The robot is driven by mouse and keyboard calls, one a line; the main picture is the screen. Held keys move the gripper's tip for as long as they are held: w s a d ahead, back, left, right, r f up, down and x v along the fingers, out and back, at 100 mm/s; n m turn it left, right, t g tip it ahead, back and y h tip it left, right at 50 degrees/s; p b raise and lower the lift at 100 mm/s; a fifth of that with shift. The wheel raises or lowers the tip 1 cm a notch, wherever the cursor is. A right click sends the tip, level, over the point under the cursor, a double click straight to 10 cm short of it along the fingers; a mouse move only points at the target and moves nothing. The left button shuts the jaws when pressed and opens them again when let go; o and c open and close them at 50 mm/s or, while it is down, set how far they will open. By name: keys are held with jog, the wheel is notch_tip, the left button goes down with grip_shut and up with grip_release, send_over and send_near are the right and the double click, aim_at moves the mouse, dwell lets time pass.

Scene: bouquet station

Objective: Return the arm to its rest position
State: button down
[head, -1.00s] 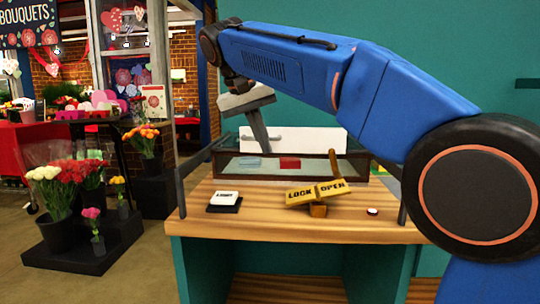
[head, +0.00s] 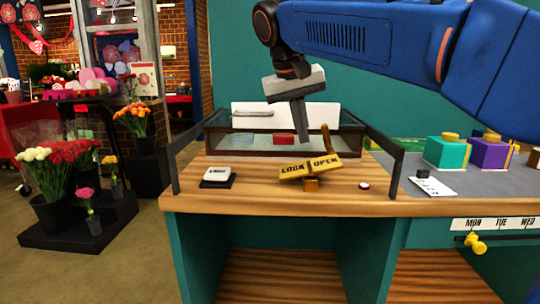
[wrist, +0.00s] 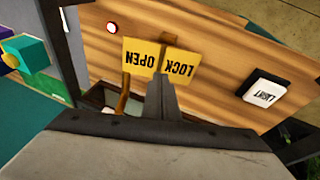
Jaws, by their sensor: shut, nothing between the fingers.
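My gripper (head: 301,143) hangs from my blue arm above the wooden counter, pointing down in front of the glass case. Its fingers are together with nothing between them. In the wrist view the shut fingers (wrist: 162,100) show over the yellow LOCK/OPEN sign (wrist: 160,58). In the head view that sign (head: 310,168) sits tilted on a small wooden block below my gripper, apart from it.
A white LIGHT switch (head: 218,174) and a small round button (head: 364,186) are on the counter (head: 270,196). A glass case (head: 230,142) stands behind. Teal and purple boxes (head: 447,152) are at right, flower buckets (head: 62,208) at left.

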jog(key=s+d+f+y, duration=0.2)
jog(key=s+d+f, duration=1)
jog(key=d, duration=0.3)
jog(key=s+d+f, duration=0.3)
jog(key=s+f, duration=0.4)
jog(key=f, duration=0.2)
jog(key=s+d+f+t, duration=0.1)
jog(key=s+d+f, duration=0.2)
jog(key=s+f, duration=0.4)
notch_tip(320, 180, down, 3)
jog(key=shift+s+d+f+m+t+y, duration=0.1)
jog(key=shift+s+d+m+t+y, duration=0.2)
jog(key=shift+s+m+y, duration=0.1)
